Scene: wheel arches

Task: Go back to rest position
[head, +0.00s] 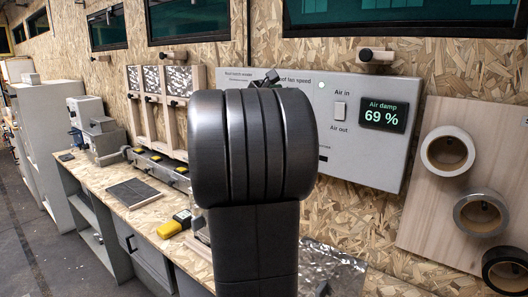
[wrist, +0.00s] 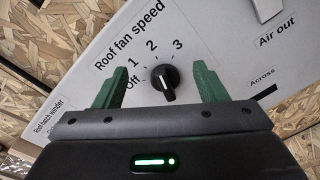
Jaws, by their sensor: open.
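My gripper (wrist: 162,82) is open in the wrist view, with its two green fingers apart and nothing between them touching either one. The black roof fan speed knob (wrist: 164,78) shows between and beyond the fingers, on the light grey wall panel (wrist: 215,40). Marks Off, 1, 2 and 3 stand around the knob; its exact setting is hard to tell. In the head view my dark arm stands upright in the middle and hides the knob area of the panel (head: 352,158) and my fingers.
The panel's display (head: 384,115) reads air damp 69 %, with a white rocker switch (head: 340,112) beside it. Tape rolls (head: 447,151) hang on a wooden board at right. A workbench (head: 135,218) below holds a yellow tape measure (head: 174,224) and a dark plate (head: 132,192).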

